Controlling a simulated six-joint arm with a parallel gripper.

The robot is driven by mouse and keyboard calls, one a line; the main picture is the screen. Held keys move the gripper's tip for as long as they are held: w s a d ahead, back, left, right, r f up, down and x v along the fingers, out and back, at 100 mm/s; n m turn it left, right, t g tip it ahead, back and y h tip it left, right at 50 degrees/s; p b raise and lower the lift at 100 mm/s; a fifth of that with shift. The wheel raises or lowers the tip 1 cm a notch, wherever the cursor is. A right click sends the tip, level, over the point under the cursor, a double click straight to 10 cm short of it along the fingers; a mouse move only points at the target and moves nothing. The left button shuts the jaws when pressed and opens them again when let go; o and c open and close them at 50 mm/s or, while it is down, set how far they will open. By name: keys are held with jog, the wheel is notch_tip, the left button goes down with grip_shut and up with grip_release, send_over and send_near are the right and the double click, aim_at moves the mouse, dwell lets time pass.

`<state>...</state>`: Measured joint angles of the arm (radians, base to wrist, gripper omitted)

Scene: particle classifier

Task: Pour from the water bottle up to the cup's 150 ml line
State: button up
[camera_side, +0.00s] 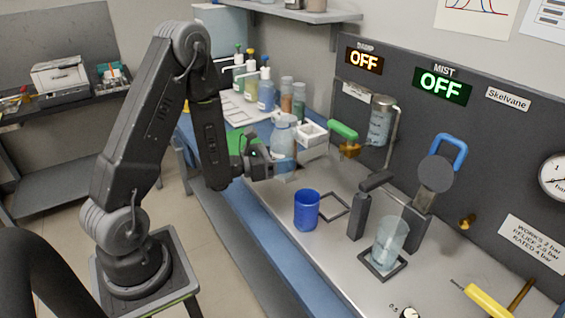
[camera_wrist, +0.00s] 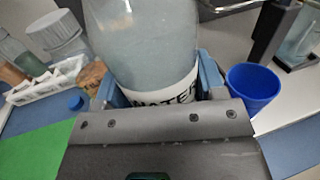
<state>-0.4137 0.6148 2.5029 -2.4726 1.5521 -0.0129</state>
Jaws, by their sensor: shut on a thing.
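The water bottle (camera_side: 285,145) is clear and pale blue, and stands upright in my gripper (camera_side: 270,168) in the side view. In the wrist view the bottle (camera_wrist: 145,45) fills the top middle, with part of a "WATER" label showing. The blue pads of my gripper (camera_wrist: 160,88) are shut on its two sides. Whether its base touches the bench is unclear. A blue cup (camera_side: 306,212) stands upright on the bench to the right of the bottle; it also shows in the wrist view (camera_wrist: 252,90). No 150 ml line or liquid can be made out in it.
A clear beaker (camera_side: 391,238) stands on a square frame (camera_side: 370,266) at the right. An empty square outline (camera_side: 338,205) lies beside the blue cup. A dark post (camera_side: 358,215) stands between cup and beaker. Several bottles (camera_side: 265,90) stand behind. A green mat (camera_wrist: 30,150) lies at left.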

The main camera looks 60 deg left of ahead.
aim_at(292, 138)
jog(key=shift+r, duration=0.45)
jog(key=shift+r, duration=2.6)
jog(key=shift+w+d+r+m+g+h, duration=0.1)
jog(key=shift+w+d+m+g+h, duration=0.1)
jog(key=shift+d+m+h, duration=0.35)
jog(key=shift+w+d+r+m+g+h, duration=0.1)
jog(key=shift+d+m+g+h, duration=0.1)
jog(key=shift+d+m+h, duration=0.3)
jog(key=s+d+r+m+g+h, duration=0.1)
jog(key=s+d+m+g+h, duration=0.1)
jog(key=d+m+g+h, duration=0.5)
jog(key=s+d+f+m+g+h, duration=0.2)
jog(key=s+m+g+h, duration=0.2)
jog(key=s+m+g, duration=0.75)
jog(key=f+n+g, duration=0.1)
jog(key=f, duration=0.3)
jog(key=w+f, duration=0.1)
jog(key=f, duration=0.3)
jog(key=w+f+n+g, duration=0.1)
jog(key=f, duration=0.4)
jog(key=shift+w+f+n+g, duration=0.1)
jog(key=shift+w+n+g, duration=0.15)
jog(key=shift+n+g, duration=0.1)
jog(key=shift+n, duration=0.35)
